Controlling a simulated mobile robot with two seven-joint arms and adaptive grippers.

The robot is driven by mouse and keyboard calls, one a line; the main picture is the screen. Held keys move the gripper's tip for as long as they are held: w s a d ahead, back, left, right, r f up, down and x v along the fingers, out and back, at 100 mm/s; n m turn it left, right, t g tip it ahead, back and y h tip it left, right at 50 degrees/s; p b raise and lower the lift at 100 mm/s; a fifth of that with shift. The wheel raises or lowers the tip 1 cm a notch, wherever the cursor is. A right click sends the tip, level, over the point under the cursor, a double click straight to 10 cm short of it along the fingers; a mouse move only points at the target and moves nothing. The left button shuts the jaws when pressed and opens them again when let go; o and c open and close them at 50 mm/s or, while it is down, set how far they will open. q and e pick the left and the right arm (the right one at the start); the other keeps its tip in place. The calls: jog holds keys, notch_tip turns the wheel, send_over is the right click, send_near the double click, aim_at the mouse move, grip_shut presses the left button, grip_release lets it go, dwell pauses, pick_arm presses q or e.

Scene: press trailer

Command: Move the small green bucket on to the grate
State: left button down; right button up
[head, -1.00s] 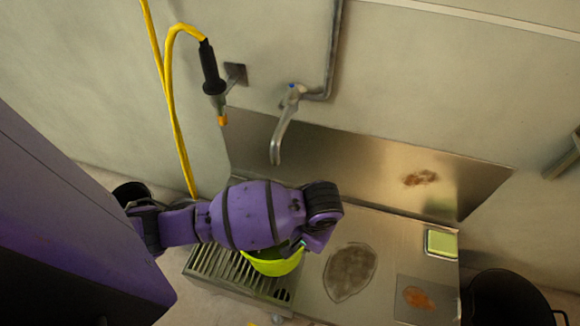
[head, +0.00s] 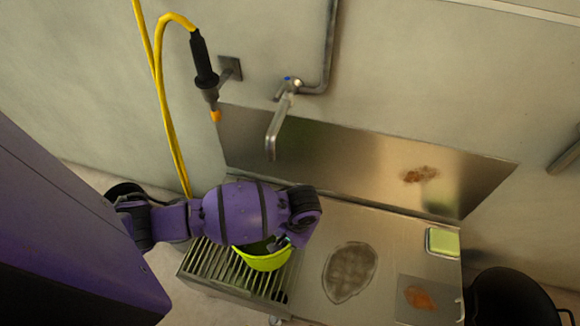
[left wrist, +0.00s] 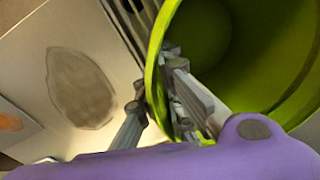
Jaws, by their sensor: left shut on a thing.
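The small green bucket (head: 264,261) is over the right part of the slatted grate (head: 232,268) in the head view. My purple left arm covers its far side. In the left wrist view the open mouth of the bucket (left wrist: 245,60) fills the upper right. My left gripper (left wrist: 158,105) is shut on the bucket's rim, one finger outside and one inside the wall. In the head view the left gripper (head: 283,242) is at the bucket's right edge. I cannot tell whether the bucket's bottom touches the grate. My right gripper is not in view.
The steel counter (head: 310,225) right of the grate has a dark oval patch (head: 350,272). A green sponge-like block (head: 442,242) lies at its right end. A tap (head: 279,125) and a hanging yellow hose (head: 168,110) are above. A black bin (head: 508,300) stands at right.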

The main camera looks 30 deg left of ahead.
pick_arm(q)
jog(key=c, duration=1.9)
grip_release()
jog(key=shift+o, duration=0.2)
notch_tip(320, 180, up, 12)
jog(key=d+p, duration=0.1)
jog(key=p, duration=0.2)
jog(key=shift+d, duration=0.3)
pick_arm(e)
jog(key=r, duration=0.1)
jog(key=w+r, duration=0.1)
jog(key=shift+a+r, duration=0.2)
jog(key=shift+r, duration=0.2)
pick_arm(q)
jog(key=shift+f, duration=0.1)
